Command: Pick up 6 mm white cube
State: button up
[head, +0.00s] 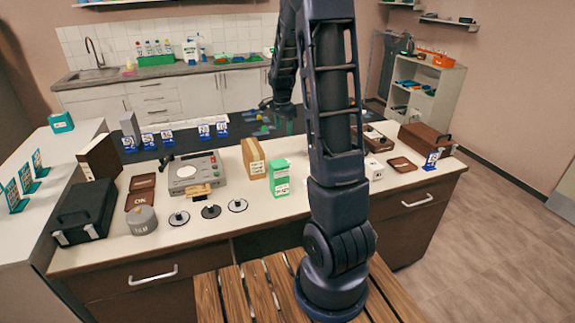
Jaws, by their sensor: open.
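My arm rises in front of the desk and bends down to my gripper (280,106), which hangs above the dark mat (178,143) at the back of the desk. The gripper is small and dark here; I take it as open, with nothing seen in it. Several small coloured pieces, blue and green, lie on the mat around and below it. I cannot make out a 6 mm white cube among them. Blue-based number signs (167,138) stand along the mat. My arm hides part of the mat and desk.
A grey device (197,172), tan box (254,158), green-white carton (279,177), black case (84,212) and grey weight (142,220) crowd the desk's left and middle. Right of my arm are a white box (374,170) and brown case (424,139). The floor at right is clear.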

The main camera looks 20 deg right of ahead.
jog(key=w+d+f+m, duration=0.1)
jog(key=w+f, duration=0.1)
jog(key=f, duration=0.5)
jog(key=w+d+f+m, duration=0.1)
jog(key=w+f, duration=0.1)
jog(key=f, duration=0.5)
jog(key=w+d+f+m+g+h, duration=0.1)
jog(key=w+d+f, duration=0.1)
jog(key=f, duration=0.5)
jog(key=shift+w, duration=0.5)
jog(key=c, duration=1)
jog(key=shift+c, duration=0.2)
jog(key=shift+r, duration=0.1)
